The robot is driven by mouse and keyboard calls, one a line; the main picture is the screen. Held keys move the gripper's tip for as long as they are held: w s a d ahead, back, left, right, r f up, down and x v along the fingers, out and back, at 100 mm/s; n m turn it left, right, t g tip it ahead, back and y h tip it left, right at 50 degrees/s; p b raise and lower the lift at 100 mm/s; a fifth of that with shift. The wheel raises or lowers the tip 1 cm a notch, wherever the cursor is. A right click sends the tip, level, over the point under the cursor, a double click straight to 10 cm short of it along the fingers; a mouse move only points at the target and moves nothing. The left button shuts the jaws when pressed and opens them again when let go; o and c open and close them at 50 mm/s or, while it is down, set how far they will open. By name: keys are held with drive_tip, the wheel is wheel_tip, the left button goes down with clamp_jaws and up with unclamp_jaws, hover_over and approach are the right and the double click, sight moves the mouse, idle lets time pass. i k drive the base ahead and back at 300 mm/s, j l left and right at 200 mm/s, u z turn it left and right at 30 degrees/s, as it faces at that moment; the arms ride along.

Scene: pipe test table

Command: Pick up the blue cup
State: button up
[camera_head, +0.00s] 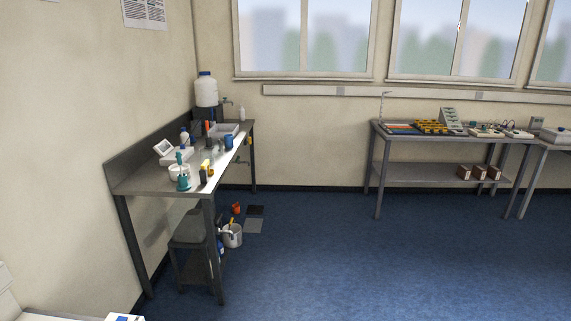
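A small blue cup-like cylinder (228,142) stands upright near the front edge of the grey metal table (150,184) along the left wall. It is the only thing here that looks like a blue cup, but it is small and far off. A grey tray (226,130) is just behind it. My gripper is not in view.
A stool (188,232) and a bucket (232,236) stand below. A second table (400,138) with equipment is by the windows. The blue floor (350,260) between is clear.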

sight(228, 138)
drive_tip(key=i+l, duration=0.15)
drive_tip(key=i, duration=0.9)
drive_tip(key=i+l+z, duration=0.1)
drive_tip(key=i, duration=0.95)
drive_tip(key=i+j+u, duration=0.15)
drive_tip(key=i+u, duration=0.15)
drive_tip(key=i, duration=0.4)
drive_tip(key=i+u, duration=0.3)
drive_tip(key=i, duration=0.35)
drive_tip(key=i+l+u, duration=0.3)
drive_tip(key=i, duration=0.4)
drive_tip(key=i+j+z, duration=0.15)
drive_tip(key=i, duration=0.3)
drive_tip(key=i+j+z, duration=0.1)
drive_tip(key=i+j, duration=0.2)
drive_tip(key=i, duration=0.15)
